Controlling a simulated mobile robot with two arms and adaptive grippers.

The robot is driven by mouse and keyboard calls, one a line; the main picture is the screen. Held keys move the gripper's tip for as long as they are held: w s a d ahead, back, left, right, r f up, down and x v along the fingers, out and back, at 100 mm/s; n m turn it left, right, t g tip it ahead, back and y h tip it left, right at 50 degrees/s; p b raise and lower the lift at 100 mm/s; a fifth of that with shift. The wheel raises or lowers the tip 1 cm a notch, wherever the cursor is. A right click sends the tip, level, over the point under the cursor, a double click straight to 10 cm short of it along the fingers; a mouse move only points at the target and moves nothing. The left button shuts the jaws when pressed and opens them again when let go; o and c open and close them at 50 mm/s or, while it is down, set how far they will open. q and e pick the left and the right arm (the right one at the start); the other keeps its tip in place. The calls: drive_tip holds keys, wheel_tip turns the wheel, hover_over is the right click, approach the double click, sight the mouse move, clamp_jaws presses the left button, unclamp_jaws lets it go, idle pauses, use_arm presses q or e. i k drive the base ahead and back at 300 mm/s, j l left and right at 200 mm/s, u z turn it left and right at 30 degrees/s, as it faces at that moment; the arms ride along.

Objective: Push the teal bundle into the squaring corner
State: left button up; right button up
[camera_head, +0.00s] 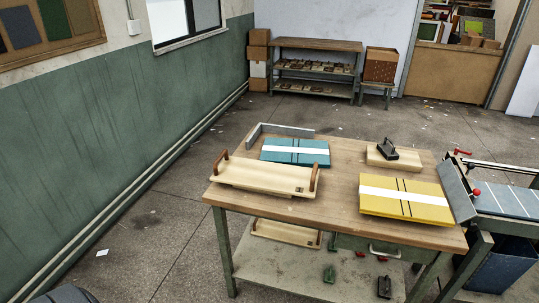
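A teal bundle (283,156) with a white band and dark straps lies flat on the wooden table, toward its back left. The squaring corner (288,131), a low grey L-shaped fence, stands at the table's back left edge, behind and to the left of the bundle. A narrow strip of table seems to show between the bundle and the fence; I cannot tell whether they touch at any point. Neither of my grippers is in view.
A wooden tray (262,178) with two brown handles sits in front of the teal bundle. A yellow bundle (405,209) lies at the right. A black-handled tool on a wood block (394,158) stands behind it. A feeder (508,199) adjoins the table's right side.

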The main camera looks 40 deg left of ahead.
sight(296, 153)
drive_tip(key=i+l+u, duration=0.1)
drive_tip(key=u, duration=0.3)
drive_tip(key=i+l+u, duration=0.2)
drive_tip(key=u, duration=0.15)
drive_tip(key=i+l+u, duration=0.15)
drive_tip(key=u, duration=0.25)
drive_tip(key=l+u, duration=0.25)
drive_tip(key=u, duration=0.15)
drive_tip(key=i+l, duration=0.05)
